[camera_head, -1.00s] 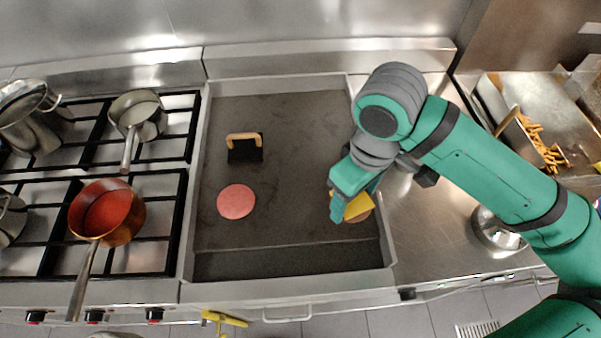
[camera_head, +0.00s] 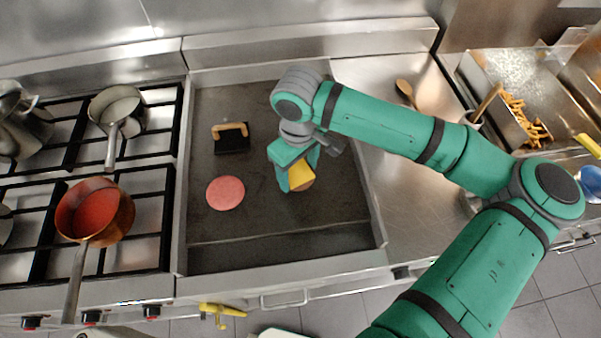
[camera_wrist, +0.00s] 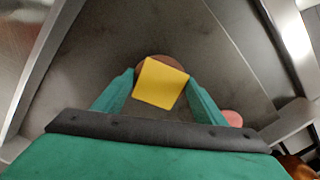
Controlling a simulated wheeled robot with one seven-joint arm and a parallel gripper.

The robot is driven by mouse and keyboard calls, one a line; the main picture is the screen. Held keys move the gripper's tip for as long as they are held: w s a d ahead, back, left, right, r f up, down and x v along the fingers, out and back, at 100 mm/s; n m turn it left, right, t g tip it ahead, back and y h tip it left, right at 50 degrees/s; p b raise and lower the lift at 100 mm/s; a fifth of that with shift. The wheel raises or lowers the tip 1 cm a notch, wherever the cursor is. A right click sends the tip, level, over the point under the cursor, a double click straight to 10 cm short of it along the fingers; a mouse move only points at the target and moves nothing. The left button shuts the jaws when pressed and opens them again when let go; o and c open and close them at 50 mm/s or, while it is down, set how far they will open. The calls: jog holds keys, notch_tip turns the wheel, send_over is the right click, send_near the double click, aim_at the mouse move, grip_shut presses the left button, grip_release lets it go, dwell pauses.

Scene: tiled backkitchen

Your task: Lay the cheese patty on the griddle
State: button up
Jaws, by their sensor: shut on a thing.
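The cheese patty is a brown patty (camera_head: 308,184) with a square yellow cheese slice (camera_head: 301,173) on top. My gripper (camera_head: 297,180) is shut on it, over the right half of the dark griddle (camera_head: 270,215). In the wrist view the cheese slice (camera_wrist: 160,84) lies between the two green fingers, with the patty's brown edge (camera_wrist: 150,60) showing behind it. I cannot tell whether the patty touches the griddle surface or hangs just above it.
A pink raw patty (camera_head: 225,193) lies on the griddle left of my gripper. A black press with a wooden handle (camera_head: 231,137) stands behind it. A stove with pots (camera_head: 95,211) is at the left. The griddle's front is clear.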

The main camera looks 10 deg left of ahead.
aim_at(300, 174)
jog(key=shift+d+f, duration=0.15)
jog(key=shift+f, duration=0.8)
jog(key=shift+f, duration=0.15)
jog(key=o, duration=1.2)
jog(key=shift+w, duration=0.1)
notch_tip(300, 174, up, 12)
jog(key=shift+r, duration=0.2)
